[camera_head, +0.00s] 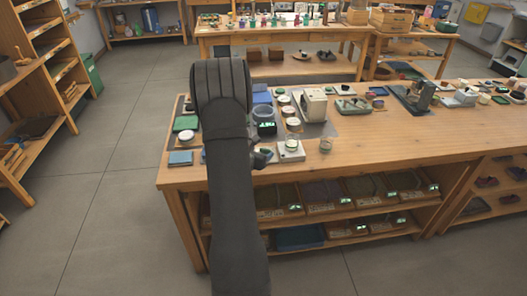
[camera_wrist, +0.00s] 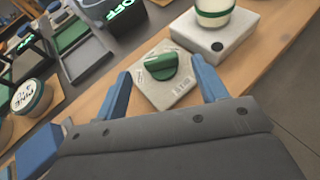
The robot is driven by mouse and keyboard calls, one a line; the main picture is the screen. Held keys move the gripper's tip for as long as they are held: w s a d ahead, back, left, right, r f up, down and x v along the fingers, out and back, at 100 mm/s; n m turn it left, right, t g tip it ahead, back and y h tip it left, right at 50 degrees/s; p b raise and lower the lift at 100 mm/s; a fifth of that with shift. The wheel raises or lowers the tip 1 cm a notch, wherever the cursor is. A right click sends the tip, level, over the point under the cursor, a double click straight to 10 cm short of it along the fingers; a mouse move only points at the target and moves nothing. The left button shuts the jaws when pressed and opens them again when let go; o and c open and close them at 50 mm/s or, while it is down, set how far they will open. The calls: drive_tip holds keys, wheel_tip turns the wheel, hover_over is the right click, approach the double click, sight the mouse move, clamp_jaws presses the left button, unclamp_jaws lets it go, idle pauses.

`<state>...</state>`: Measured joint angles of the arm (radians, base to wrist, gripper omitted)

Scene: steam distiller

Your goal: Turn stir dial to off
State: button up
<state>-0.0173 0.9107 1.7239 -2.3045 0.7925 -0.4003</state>
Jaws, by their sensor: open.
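A green dial (camera_wrist: 161,66) sits on a square pale grey plate (camera_wrist: 166,92) with small printed marks, in the middle of the wrist view. The dial's raised grip bar runs roughly left to right, slightly tilted. My gripper (camera_wrist: 161,70) is open, its two blue fingers on either side of the dial and plate, with nothing held. I cannot tell how far the fingertips are above the plate. In the head view my gripper (camera_head: 261,157) is low by the bench's front edge, and my arm hides the dial. A dark display (camera_wrist: 123,14) reads OFF in green.
A pale box (camera_wrist: 218,38) bearing a jar with a green band (camera_wrist: 213,10) stands close beyond the right finger. A round labelled container (camera_wrist: 31,97) and a blue block (camera_wrist: 38,152) are at left. The wooden bench (camera_head: 400,141) is clear toward the right front.

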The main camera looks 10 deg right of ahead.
sight(265, 150)
drive_tip(key=shift+x, duration=1.8)
drive_tip(key=c, duration=1)
drive_tip(key=shift+s, duration=0.1)
drive_tip(key=shift+n+t+y, duration=0.3)
drive_tip(key=shift+n+y, duration=0.1)
drive_tip(key=o, duration=1)
